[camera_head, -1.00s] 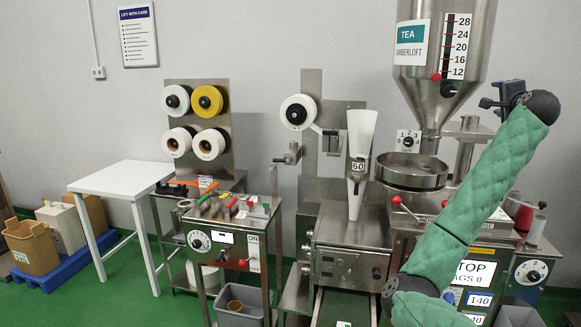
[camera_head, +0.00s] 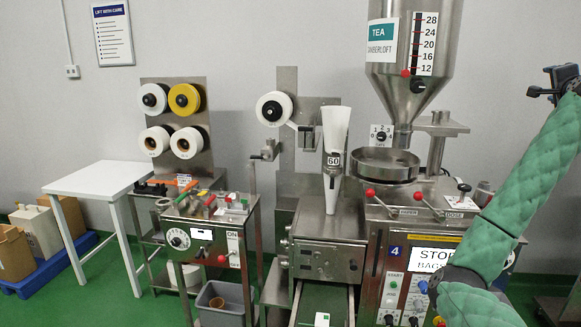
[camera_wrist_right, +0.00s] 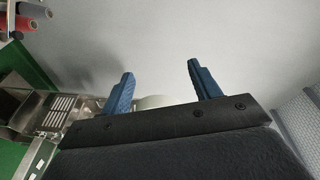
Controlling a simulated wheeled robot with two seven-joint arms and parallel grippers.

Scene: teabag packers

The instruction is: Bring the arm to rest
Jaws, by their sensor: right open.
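My right arm, in a green quilted sleeve, comes in at the right edge of the head view. My right gripper (camera_head: 538,91) is raised at the upper right, in front of the wall and right of the tea hopper (camera_head: 415,55). In the right wrist view the gripper (camera_wrist_right: 160,80) shows two blue fingers spread apart with nothing between them. My left gripper is not in the head view.
The packing machine (camera_head: 325,255) with levers and a bowl (camera_head: 385,164) stands left of my right arm. A small control stand (camera_head: 205,235), a reel panel (camera_head: 175,125) and a white table (camera_head: 98,178) are further left. Wall space around the gripper is clear.

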